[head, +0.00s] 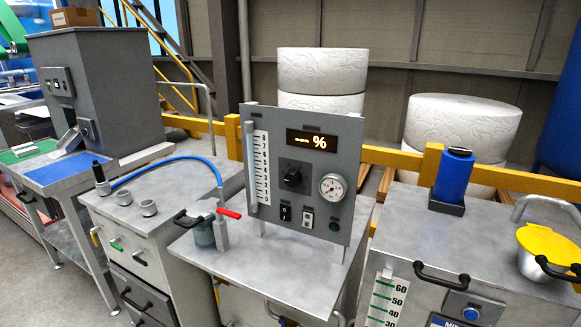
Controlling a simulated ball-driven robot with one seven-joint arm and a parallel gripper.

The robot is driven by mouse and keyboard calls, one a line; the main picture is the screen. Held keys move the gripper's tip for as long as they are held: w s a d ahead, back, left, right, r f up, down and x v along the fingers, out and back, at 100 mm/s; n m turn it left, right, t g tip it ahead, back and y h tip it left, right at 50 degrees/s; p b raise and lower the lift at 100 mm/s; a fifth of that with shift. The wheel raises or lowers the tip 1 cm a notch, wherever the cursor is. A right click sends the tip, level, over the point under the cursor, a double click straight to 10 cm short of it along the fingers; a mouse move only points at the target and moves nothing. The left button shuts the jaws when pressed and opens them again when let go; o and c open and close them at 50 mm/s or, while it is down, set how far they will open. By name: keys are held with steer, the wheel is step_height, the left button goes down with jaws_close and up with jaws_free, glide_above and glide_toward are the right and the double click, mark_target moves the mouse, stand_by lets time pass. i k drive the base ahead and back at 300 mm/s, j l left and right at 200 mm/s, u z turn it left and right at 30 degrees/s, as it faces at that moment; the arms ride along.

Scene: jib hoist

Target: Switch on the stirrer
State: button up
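A metal cabinet (515,238) stands at the right, with a blue motor-like cylinder (455,176) upright on its top. Its front has a blue round button (471,313) and a partly cut-off label starting "MI" below it. I cannot tell which control belongs to the stirrer. My gripper is out of view.
A jar (203,232) and a red-handled valve (229,213) on a blue hose (165,160) stand on the middle bench (285,285). A yellow lid (549,245) is at far right. Black handles (447,277) stick out from the fronts. A yellow rail (395,157) runs behind.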

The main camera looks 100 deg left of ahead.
mark_target(307, 218)
steer(key=u, duration=2.4)
